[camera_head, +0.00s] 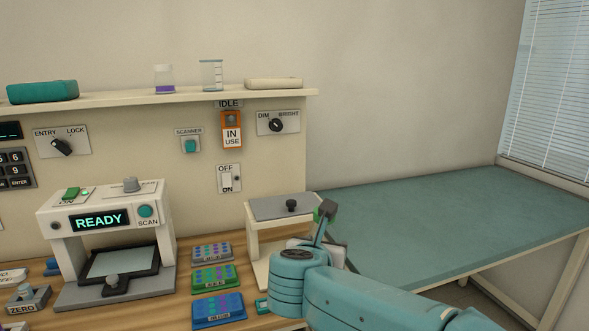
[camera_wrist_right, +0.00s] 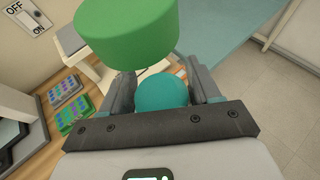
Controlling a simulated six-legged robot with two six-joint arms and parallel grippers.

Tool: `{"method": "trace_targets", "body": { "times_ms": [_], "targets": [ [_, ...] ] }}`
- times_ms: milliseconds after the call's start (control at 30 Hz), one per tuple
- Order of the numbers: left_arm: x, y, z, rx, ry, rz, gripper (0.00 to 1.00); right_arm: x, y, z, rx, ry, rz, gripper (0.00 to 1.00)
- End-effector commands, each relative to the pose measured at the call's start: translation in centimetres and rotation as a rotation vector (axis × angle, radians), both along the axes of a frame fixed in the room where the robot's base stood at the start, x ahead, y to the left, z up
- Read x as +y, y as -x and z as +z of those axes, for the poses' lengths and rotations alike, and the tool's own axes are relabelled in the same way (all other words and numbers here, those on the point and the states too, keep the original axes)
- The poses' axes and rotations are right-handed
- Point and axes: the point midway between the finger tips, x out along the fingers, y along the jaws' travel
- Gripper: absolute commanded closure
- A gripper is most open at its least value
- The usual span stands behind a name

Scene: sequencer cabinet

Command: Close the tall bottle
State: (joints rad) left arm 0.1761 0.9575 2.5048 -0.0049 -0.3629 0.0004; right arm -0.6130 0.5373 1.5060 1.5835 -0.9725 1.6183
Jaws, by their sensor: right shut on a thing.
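A thick green cap-like cylinder (camera_wrist_right: 125,30) fills the upper part of the right wrist view, at my right gripper (camera_wrist_right: 163,80). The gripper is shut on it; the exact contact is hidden. A teal rounded surface (camera_wrist_right: 163,92) shows between the fingers, and I cannot tell what it belongs to. In the head view my right gripper (camera_head: 322,229) is raised in front of the right end of the small stand, with a bit of green behind a finger. I cannot make out the tall bottle in either view. My left gripper is out of view.
A grey-topped stand (camera_head: 272,207) with a black knob is close left of the gripper. Several coloured plates (camera_head: 215,278) and the READY scanner (camera_head: 105,225) are further left. A wall shelf (camera_head: 150,100) holds glassware. A clear green bench (camera_head: 450,215) stretches right.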

Motion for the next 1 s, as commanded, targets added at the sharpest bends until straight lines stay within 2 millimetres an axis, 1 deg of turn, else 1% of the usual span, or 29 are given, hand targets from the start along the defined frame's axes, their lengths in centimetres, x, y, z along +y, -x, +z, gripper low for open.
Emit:
{"method": "trace_targets", "body": {
  "times_ms": [33,67,167,267,300,367,400,467,500,600,667,733,833,900,967,1000],
  "targets": [
    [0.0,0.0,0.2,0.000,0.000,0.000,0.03,-1.4,-0.4,-0.5,0.002,0.002,-0.023,0.93],
    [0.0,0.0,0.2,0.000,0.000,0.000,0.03,-2.1,-0.5,-0.8,0.003,0.001,-0.034,0.93],
    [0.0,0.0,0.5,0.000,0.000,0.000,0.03,-4.9,-0.9,-2.2,0.003,0.001,-0.073,0.93],
    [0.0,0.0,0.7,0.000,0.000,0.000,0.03,-8.4,-1.2,-3.9,0.004,0.003,-0.107,0.93],
    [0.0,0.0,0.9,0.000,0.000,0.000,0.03,-9.9,-1.3,-4.7,0.004,0.004,-0.119,0.93],
    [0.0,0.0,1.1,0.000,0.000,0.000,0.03,-12.4,-1.2,-6.0,0.005,0.003,-0.134,0.93],
    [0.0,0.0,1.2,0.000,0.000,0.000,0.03,-14.1,-1.1,-7.0,0.007,0.003,-0.144,0.93],
    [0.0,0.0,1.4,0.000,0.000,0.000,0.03,-16.5,-0.8,-8.5,0.008,0.004,-0.150,0.93],
    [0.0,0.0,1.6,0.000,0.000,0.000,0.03,-18.0,-0.5,-9.6,0.010,0.003,-0.148,0.93],
    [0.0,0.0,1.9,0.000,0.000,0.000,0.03,-20.7,0.6,-12.2,0.010,0.002,-0.121,0.93],
    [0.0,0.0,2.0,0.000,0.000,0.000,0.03,-21.5,1.3,-13.4,0.010,0.002,-0.094,0.93],
    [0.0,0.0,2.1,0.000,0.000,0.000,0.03,-21.9,2.0,-14.9,0.010,0.001,-0.054,0.93],
    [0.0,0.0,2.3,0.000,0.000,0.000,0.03,-21.7,3.3,-16.9,0.011,0.000,0.021,0.93],
    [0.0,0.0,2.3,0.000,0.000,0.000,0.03,-20.9,4.3,-18.2,0.010,-0.001,0.084,0.93],
    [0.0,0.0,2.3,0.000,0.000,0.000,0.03,-19.5,5.2,-19.2,0.010,-0.002,0.151,0.93],
    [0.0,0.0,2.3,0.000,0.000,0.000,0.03,-18.3,5.8,-19.8,0.008,-0.003,0.199,0.93]
  ]
}}
